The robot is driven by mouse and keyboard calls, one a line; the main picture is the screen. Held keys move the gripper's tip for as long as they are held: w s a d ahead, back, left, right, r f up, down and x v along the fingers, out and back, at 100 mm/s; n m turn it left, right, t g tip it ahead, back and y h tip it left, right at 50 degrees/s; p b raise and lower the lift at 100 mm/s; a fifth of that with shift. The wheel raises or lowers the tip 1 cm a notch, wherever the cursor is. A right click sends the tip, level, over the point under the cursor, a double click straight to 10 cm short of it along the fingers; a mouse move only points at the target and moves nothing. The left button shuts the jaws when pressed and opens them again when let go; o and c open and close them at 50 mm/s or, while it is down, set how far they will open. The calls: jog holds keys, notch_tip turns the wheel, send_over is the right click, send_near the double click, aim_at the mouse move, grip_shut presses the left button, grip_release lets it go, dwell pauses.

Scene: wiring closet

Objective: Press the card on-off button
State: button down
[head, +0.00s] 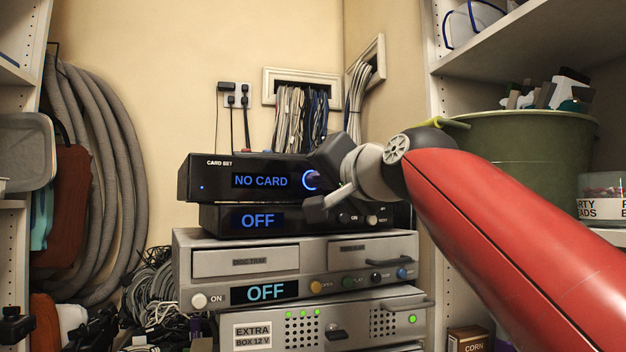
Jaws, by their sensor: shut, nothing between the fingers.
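The card box (221,182) is the black unit on top of the stack, with a label starting "CARD" and a blue "NO CARD" display (261,181). A round control with a lit blue ring (308,180) is right of that display, its right side covered by my gripper. My gripper (322,182) is shut and empty, in front of the box's right part, close to the ring. I cannot tell whether it touches. The rest of the box's right front is hidden, so I cannot tell whether another button is there.
Below are a black unit reading "OFF" (258,220), a silver unit reading "OFF" (264,292) with several buttons, and an extra box (351,325). Shelving and a green tub (520,140) stand right. Grey hoses (105,170) and tangled cables (152,290) are left.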

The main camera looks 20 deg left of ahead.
jog(key=s+d+r, duration=0.3)
jog(key=s, duration=0.1)
jog(key=shift+d, duration=0.35)
dwell(0.4)
jog(key=d+f+g+h, duration=0.1)
jog(key=d+f+h, duration=0.2)
jog(key=d+f, duration=0.6)
jog(key=d+f+g+h, duration=0.1)
jog(key=d+f+h, duration=0.35)
jog(key=f, duration=0.85)
jog(key=s+d+f+g+h, duration=0.1)
jog(key=s+d+f, duration=0.3)
jog(key=f, duration=0.6)
jog(key=s+d+f+g+h, duration=0.2)
jog(key=s+d+f, duration=0.2)
jog(key=s+f, duration=0.3)
jog(key=s+d+f+g+h, duration=0.2)
jog(key=s+d+f, duration=0.3)
jog(key=f, duration=0.8)
jog(key=shift+s, duration=0.6)
